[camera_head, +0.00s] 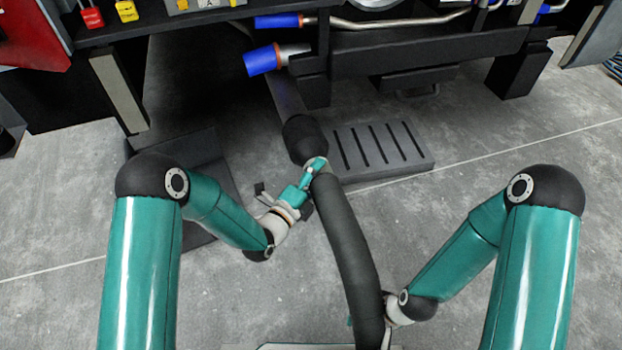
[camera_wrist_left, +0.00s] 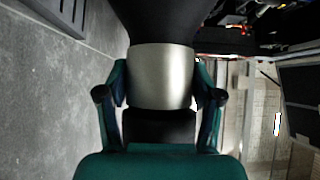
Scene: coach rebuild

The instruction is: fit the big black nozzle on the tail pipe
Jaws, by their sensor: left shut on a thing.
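The big black nozzle (camera_head: 304,138) is on the end of a thick dark hose (camera_head: 345,235) and points up the picture, away from me. My left gripper (camera_head: 314,172) is shut on the metal collar behind the nozzle. In the left wrist view the fingers lie on both sides of the silver collar (camera_wrist_left: 161,76), with the black nozzle (camera_wrist_left: 165,20) beyond it. A silver pipe with a blue end (camera_head: 264,60) and an orange ring sticks out beneath the vehicle, apart from the nozzle. My right gripper (camera_head: 370,326) is at the lower hose, its fingers mostly hidden by it.
A thinner pipe with a blue end (camera_head: 278,21) runs above. A grey slotted block (camera_head: 380,148) lies on the floor right of the nozzle. Concrete floor is clear at the right.

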